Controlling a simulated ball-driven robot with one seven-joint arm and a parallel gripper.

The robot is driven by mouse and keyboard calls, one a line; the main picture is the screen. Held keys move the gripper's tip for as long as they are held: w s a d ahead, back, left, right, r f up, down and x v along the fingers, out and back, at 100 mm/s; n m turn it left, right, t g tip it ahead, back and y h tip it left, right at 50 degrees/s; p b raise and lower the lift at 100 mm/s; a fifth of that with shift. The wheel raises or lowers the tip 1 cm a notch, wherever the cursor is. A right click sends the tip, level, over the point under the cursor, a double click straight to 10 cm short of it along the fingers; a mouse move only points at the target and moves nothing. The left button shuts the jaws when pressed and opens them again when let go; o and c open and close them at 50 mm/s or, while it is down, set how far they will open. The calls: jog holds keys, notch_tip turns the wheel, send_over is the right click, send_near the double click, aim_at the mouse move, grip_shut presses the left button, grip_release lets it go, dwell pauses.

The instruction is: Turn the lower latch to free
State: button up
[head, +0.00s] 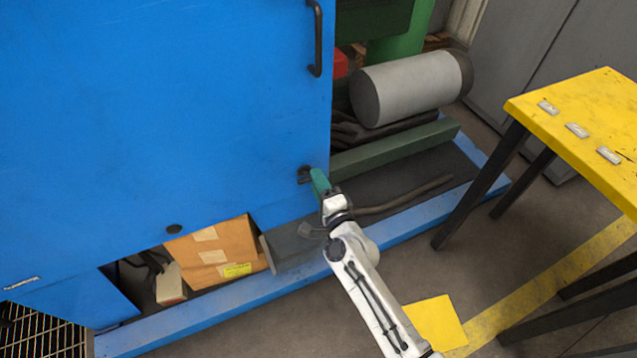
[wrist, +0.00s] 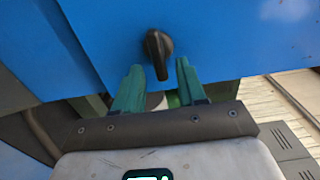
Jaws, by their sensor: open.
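The lower latch (head: 304,174) is a small black knob on the blue door (head: 170,110), near its lower right corner. In the wrist view the latch (wrist: 156,46) has a round base, and its handle points downward in the picture. My gripper (head: 316,178) has green fingers and is at the latch in the head view, partly covering it. In the wrist view my gripper (wrist: 158,66) is open, with one finger on each side of the handle's lower end. Gaps show on both sides; no contact is visible.
A black bar handle (head: 317,40) is higher on the door. A dark round piece (head: 174,229) is on its lower edge. Below are a cardboard box (head: 215,253) and a blue base rail (head: 240,307). A yellow table (head: 585,125) stands at right. Floor between is partly open.

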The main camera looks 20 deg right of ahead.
jog(key=s, duration=1.1)
jog(key=shift+p, duration=0.4)
jog(key=shift+w, duration=0.1)
jog(key=s+a+r+n+g+y+p, duration=0.35)
jog(key=s+n+g+y+p, duration=0.35)
jog(key=n, duration=0.5)
jog(key=s+d+r+n+g+h+p, duration=0.1)
jog(key=s+d+r+n+g+h, duration=0.1)
jog(key=s, duration=0.4)
jog(key=s+d+r+n+g+h+p, duration=0.2)
jog(key=s+d+r+g, duration=0.1)
jog(key=s, duration=0.4)
jog(key=s+d+r+n+g+h+p, duration=0.1)
jog(key=s+d+r+g+h, duration=0.1)
jog(key=s, duration=0.5)
jog(key=d+g+h, duration=0.1)
jog(key=d+g, duration=0.1)
jog(key=g, duration=0.1)
jog(key=shift+d+r+n+p, duration=0.35)
jog(key=shift+d+n, duration=0.05)
